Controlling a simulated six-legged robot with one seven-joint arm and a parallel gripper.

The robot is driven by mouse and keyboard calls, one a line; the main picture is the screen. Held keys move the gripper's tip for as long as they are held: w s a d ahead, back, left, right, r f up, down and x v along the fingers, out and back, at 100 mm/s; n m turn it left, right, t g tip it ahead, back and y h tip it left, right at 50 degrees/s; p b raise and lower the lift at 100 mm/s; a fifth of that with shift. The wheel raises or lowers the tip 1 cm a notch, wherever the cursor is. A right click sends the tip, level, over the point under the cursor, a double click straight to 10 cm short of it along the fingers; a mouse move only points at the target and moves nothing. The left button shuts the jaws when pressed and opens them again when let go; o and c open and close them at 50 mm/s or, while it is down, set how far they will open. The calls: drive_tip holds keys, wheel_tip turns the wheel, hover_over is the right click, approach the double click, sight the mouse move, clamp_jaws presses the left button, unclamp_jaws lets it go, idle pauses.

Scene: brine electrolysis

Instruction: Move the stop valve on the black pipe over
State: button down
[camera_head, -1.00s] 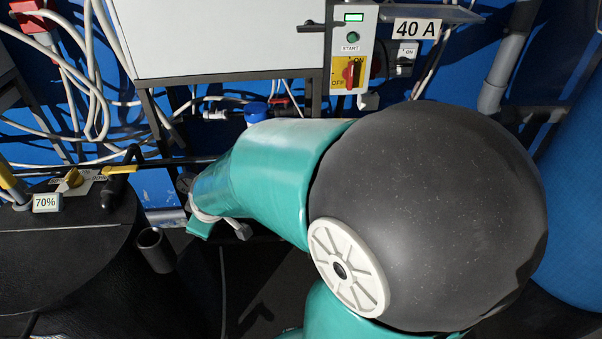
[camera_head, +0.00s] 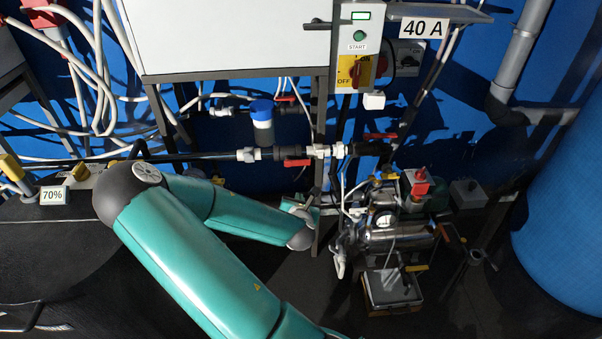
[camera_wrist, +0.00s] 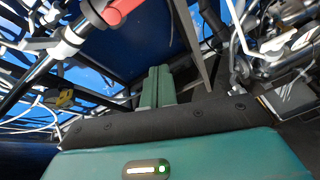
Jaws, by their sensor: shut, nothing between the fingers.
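The black pipe (camera_head: 215,156) runs level across the middle of the head view, below the white cabinet. A stop valve with a red handle (camera_head: 297,163) sits on it, its handle lying along the pipe just below it. In the wrist view, a red handle (camera_wrist: 122,10) shows large at the top left, on a pipe with a white fitting. My gripper (camera_wrist: 158,72) is shut and empty, its green fingers together, below and right of that handle and apart from it. In the head view, my arm's end is below the valve; the fingertips cannot be made out clearly.
Another red handle (camera_head: 380,136) is at the pipe's right end. A blue-capped filter (camera_head: 262,122) hangs above the pipe. A metal pump (camera_head: 395,238) with hoses stands at right. Black drums (camera_head: 60,260) are at left, with white cables above them. The switch box (camera_head: 355,55) is overhead.

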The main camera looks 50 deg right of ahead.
sight(297, 163)
drive_tip(key=w+d+r+n+t, duration=0.1)
drive_tip(key=w+d+n, duration=0.3)
drive_tip(key=d, duration=0.4)
drive_tip(key=shift+w+d+r, duration=0.3)
drive_tip(key=shift+w+r, duration=0.05)
drive_tip(key=shift+w, duration=0.45)
